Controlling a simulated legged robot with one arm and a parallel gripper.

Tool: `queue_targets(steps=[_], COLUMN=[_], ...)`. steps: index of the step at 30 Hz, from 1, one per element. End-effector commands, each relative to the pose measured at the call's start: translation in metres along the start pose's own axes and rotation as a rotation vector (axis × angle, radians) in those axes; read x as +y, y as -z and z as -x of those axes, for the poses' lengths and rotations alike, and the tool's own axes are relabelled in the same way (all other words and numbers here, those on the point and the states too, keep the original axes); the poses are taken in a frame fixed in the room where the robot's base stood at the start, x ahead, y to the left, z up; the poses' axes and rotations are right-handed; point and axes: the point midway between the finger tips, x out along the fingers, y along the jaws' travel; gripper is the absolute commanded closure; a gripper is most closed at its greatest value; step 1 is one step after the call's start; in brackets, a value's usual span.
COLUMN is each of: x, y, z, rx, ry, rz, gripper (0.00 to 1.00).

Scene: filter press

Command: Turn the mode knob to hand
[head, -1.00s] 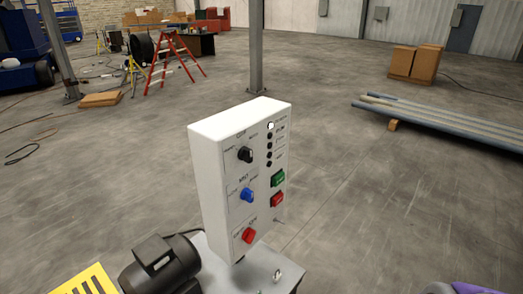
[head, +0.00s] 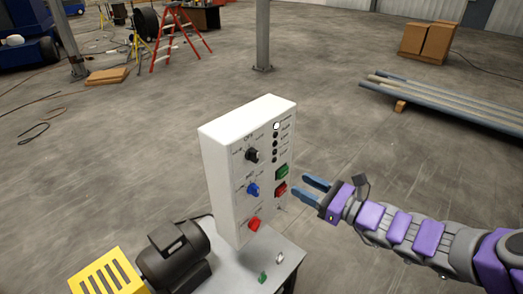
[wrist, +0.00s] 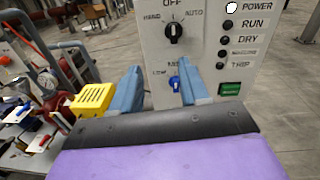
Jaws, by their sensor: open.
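The white control box (head: 225,190) stands in the middle of the head view. The mode knob is the black knob (head: 252,155) at its upper left; in the wrist view the knob (wrist: 174,32) sits among HAND at left, OFF above and AUTO at right. Its pointer looks roughly upright, towards OFF. My gripper (head: 299,184) is open and empty, right of the box in the head view, apart from the knob. In the wrist view the blue fingers (wrist: 162,68) show below the black knob, with the right finger near the blue knob (wrist: 174,84).
Below the black knob are a blue knob and a red knob (head: 254,224). A green button (head: 282,172), a red button (head: 281,189) and indicator lamps line the right side. A black motor (head: 172,255) and yellow guard (head: 108,275) stand at lower left.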

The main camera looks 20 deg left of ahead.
Motion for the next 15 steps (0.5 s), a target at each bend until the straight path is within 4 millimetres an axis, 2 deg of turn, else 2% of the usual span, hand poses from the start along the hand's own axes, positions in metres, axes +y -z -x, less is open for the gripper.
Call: queue_targets(steps=[3, 7, 15], x=[-0.017, -0.021, -0.022], y=[0.006, 0.008, 0.008], z=[0.003, -0.001, -0.033], rx=[-0.011, -0.013, -0.011], ry=[0.051, 0.062, 0.059], rz=[-0.072, -0.087, -0.081], gripper=[0.55, 0.55, 0.55])
